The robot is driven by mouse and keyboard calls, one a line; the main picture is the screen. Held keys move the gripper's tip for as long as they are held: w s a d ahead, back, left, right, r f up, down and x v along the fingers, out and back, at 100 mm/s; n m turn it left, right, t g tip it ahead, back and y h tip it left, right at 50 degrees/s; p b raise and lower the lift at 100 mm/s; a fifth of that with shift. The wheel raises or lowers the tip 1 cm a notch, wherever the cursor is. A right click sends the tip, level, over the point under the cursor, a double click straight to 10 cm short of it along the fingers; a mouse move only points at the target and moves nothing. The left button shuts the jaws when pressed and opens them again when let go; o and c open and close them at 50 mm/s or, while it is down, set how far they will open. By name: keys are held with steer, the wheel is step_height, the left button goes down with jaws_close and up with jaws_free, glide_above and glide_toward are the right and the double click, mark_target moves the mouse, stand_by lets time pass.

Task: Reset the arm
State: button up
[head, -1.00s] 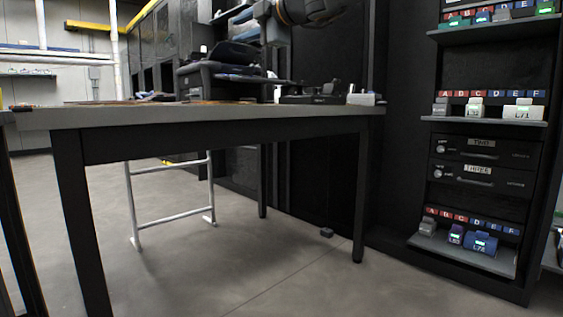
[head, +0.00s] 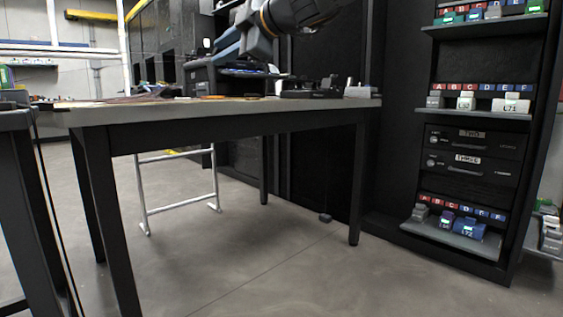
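Part of my arm (head: 290,14) hangs into the top middle of the head view, with a dark rounded joint and a blue-grey link sloping down to the left. It is above the back of the work table (head: 225,109). The arm's upper part is cut off by the top edge.
Dark equipment (head: 312,89) and flat items sit on the table. A rack on the right has a middle shelf (head: 475,110), drawers (head: 470,144) and a lower shelf (head: 458,240) with labelled small boxes. A white metal stand (head: 178,188) is behind the table. The floor in front is clear.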

steer(key=s+a+f+m+g+h+p, duration=0.2)
steer(key=s+f+m+g+h+p, duration=0.35)
steer(key=s+f, duration=1.45)
steer(key=s+d+f+m+g+h+p, duration=0.25)
steer(key=s+d+m, duration=0.2)
steer(key=s, duration=0.35)
steer(key=s+d+f+m+g+h+p, duration=0.1)
steer(key=s+d+f+m+p, duration=0.3)
steer(key=s, duration=0.4)
steer(key=s+d+f+m+g+h+p, duration=0.1)
steer(key=s+d+f+m+p, duration=0.25)
steer(key=s+d, duration=0.4)
steer(key=d+r+m+p, duration=0.2)
steer(key=d+r+p, duration=0.4)
steer(key=r+p, duration=0.3)
steer(key=d+r+m+h+p, duration=0.1)
steer(key=d+r+m+p, duration=0.1)
steer(key=d+r+p, duration=0.4)
steer(key=d+r+m+p, duration=0.2)
steer(key=d+r+p, duration=0.4)
steer(key=r+p, duration=0.7)
steer(key=shift+s+d+r+h+p, duration=0.15)
steer(key=shift+s+d+h+p, duration=0.15)
steer(key=shift+p, duration=4.1)
steer(key=shift+c, duration=0.2)
